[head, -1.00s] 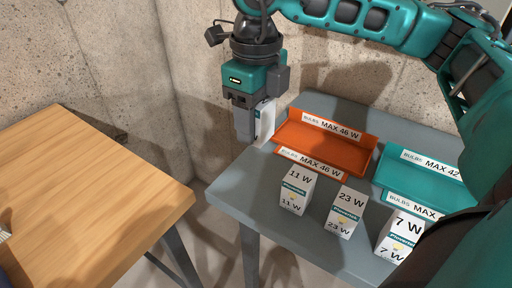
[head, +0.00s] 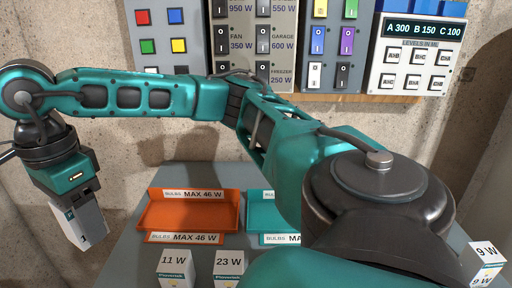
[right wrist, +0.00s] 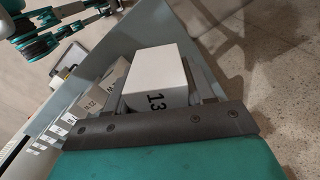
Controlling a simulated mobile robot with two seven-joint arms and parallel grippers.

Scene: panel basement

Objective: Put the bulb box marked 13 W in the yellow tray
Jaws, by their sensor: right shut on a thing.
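A white bulb box (head: 86,228) hangs in my right gripper (head: 76,205), at the left of the head view beyond the grey table's left edge. The gripper is shut on it. In the right wrist view the box (right wrist: 157,75) sits between the fingers and shows the number 13. Its W is not readable there. The yellow tray is not in view. My left gripper is not in view.
On the grey table (head: 140,247) stand an orange tray (head: 190,214) marked MAX 46 W and a teal tray (head: 262,216), partly behind my arm. Boxes marked 11 W (head: 175,268), 23 W (head: 228,267) and 9 W (head: 487,262) stand in front. Switch panels (head: 255,40) hang behind.

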